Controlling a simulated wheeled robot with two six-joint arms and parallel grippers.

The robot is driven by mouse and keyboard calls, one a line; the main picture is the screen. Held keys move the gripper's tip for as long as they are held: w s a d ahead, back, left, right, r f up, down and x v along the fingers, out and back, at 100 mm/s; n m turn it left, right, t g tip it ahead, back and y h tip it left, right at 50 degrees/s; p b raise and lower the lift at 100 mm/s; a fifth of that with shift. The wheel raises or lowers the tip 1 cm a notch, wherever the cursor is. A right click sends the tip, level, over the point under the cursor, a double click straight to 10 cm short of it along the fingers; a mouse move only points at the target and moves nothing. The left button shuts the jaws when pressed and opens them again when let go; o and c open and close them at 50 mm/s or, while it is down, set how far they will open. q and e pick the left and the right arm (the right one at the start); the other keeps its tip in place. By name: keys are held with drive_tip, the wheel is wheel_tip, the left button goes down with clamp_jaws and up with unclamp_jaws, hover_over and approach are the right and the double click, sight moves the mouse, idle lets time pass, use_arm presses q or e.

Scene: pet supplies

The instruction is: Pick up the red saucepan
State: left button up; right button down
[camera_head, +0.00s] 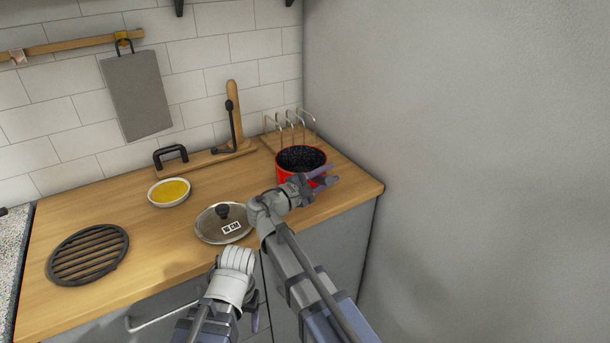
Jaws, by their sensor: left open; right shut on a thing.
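The red saucepan (289,180) stands upright on the wooden counter at its right end, its dark speckled inside facing up. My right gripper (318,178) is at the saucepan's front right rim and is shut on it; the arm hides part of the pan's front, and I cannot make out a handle. The pan appears to rest on the counter. My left gripper (238,258) is open and empty, low in front of the counter's front edge; its fingertips are hard to make out.
A glass lid (210,224) with a black knob lies left of my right gripper. A bowl of yellow contents (170,192), a black round trivet (88,254) and a wire rack (290,128) are on the counter (150,243). A grey wall (450,150) rises close on the right.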

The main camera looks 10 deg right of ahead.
idle(0.3)
wheel_tip(320, 180, up, 10)
drive_tip(key=p, duration=1)
